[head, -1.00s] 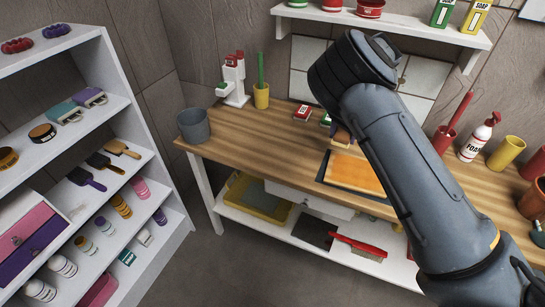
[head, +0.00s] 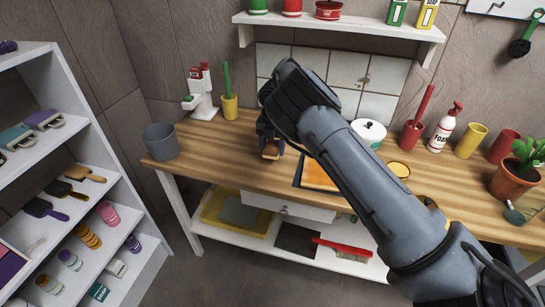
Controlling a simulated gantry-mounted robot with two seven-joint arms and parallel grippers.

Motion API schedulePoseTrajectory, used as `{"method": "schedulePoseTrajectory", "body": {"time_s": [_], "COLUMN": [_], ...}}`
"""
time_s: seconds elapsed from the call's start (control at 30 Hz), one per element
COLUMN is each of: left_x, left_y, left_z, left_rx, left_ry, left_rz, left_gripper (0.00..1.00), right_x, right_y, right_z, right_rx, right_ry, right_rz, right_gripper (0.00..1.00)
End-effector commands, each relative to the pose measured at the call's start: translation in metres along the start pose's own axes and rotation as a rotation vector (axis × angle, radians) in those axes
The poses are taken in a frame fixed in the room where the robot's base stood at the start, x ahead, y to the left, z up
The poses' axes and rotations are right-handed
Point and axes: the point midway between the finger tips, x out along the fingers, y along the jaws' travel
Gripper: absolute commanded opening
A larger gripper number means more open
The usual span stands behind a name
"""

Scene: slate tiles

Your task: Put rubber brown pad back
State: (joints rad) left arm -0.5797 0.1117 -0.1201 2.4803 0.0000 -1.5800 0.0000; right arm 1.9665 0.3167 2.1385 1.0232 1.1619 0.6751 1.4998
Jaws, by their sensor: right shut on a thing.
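My right gripper (head: 270,147) is over the wooden worktop (head: 225,147), left of the orange board. It is shut on a small brown block, which looks like the rubber brown pad (head: 270,153). The pad is low over the worktop; I cannot tell whether it touches. My own arm hides most of the gripper. A white stand (head: 205,108) with red and green pieces is at the back left of the worktop. My left gripper is not in view.
A grey bucket (head: 160,141) stands at the left end and a yellow cup (head: 230,107) with a green stick at the back. The orange board (head: 318,177) lies right of the gripper. A white shelf unit (head: 88,130) is at the left. The front left worktop is clear.

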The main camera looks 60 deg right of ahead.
Motion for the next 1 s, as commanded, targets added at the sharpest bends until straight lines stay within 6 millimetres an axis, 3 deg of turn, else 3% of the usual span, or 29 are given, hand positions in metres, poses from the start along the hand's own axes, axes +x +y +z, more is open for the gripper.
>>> {"method": "schedulePoseTrajectory", "body": {"time_s": [0.33,0.77,0.8,0.97,1.0], "left_x": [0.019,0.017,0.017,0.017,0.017], "left_y": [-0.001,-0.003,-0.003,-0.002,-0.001], "left_z": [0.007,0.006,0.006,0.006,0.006], "left_rx": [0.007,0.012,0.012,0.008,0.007], "left_ry": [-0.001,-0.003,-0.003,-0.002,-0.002], "left_rz": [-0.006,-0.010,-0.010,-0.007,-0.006], "left_gripper": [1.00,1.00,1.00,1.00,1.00], "right_x": [0.038,0.041,0.042,0.042,0.042], "right_y": [0.000,0.000,0.000,0.000,0.000], "right_z": [0.000,0.000,0.000,0.000,0.000], "right_rx": [-0.001,-0.001,-0.001,-0.001,-0.001], "right_ry": [0.002,0.002,0.002,0.002,0.002], "right_rz": [-0.001,0.000,0.000,0.000,0.000], "right_gripper": [0.34,0.34,0.60,0.84,0.84]}}
